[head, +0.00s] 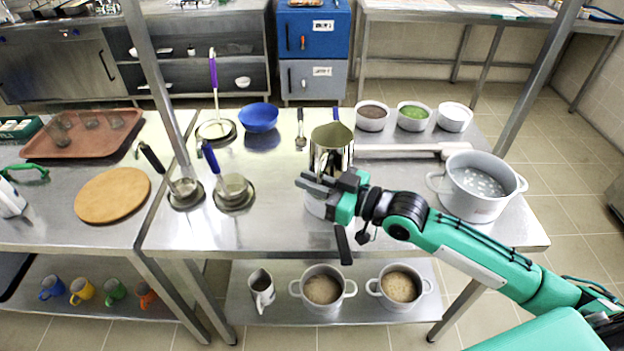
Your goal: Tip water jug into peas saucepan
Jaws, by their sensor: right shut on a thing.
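My right gripper (318,184) is shut near the middle of the steel table, in front of a tall shiny metal jug (331,142). It appears to hold this jug, but the gripper hides the grip and the jug's lower part. The jug looks upright, its open top showing; I cannot see water in it. Small long-handled saucepans stand to the left: one with a blue handle (234,188), one with a black handle (186,189) and one with a purple handle (214,130). I cannot tell which holds peas. My left gripper is not in view.
A large grey pot (474,205) stands at the right. A blue bowl (258,118), a green-filled bowl (413,117) and a rolling pin (400,151) lie behind. The table's front left is clear.

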